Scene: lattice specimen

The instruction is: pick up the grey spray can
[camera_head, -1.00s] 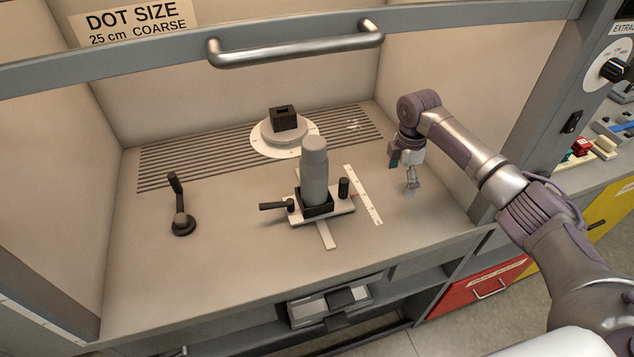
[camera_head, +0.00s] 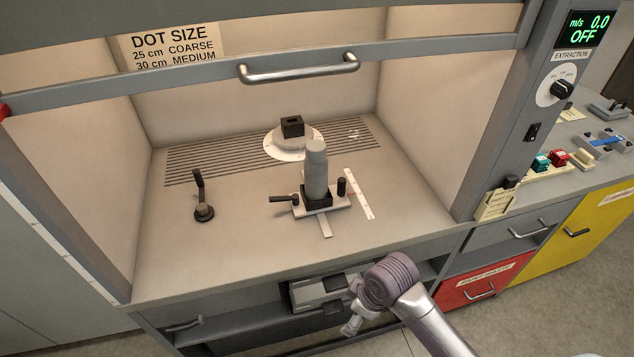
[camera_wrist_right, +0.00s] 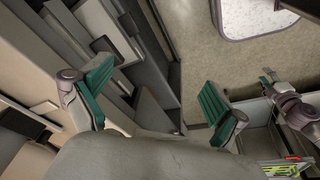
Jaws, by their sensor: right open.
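The grey spray can (camera_head: 316,172) stands upright in a black square holder (camera_head: 317,199) on a pale plate, on the cabinet's work surface. My right gripper is in front of and below the worktop's front edge, well apart from the can. Its wrist largely hides it in the head view (camera_head: 352,325). In the right wrist view my right gripper (camera_wrist_right: 158,88) shows two teal-padded fingers spread wide with nothing between them. What looks like my left gripper (camera_wrist_right: 270,82) is at the right of that view, too small to tell its state. It is not in the head view.
A raised sash with a bar handle (camera_head: 300,69) spans the cabinet opening. A black lever (camera_head: 201,195) stands left of the can. Behind it is a round dial with a black block (camera_head: 292,126). A white ruler strip (camera_head: 359,194) lies to the right.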

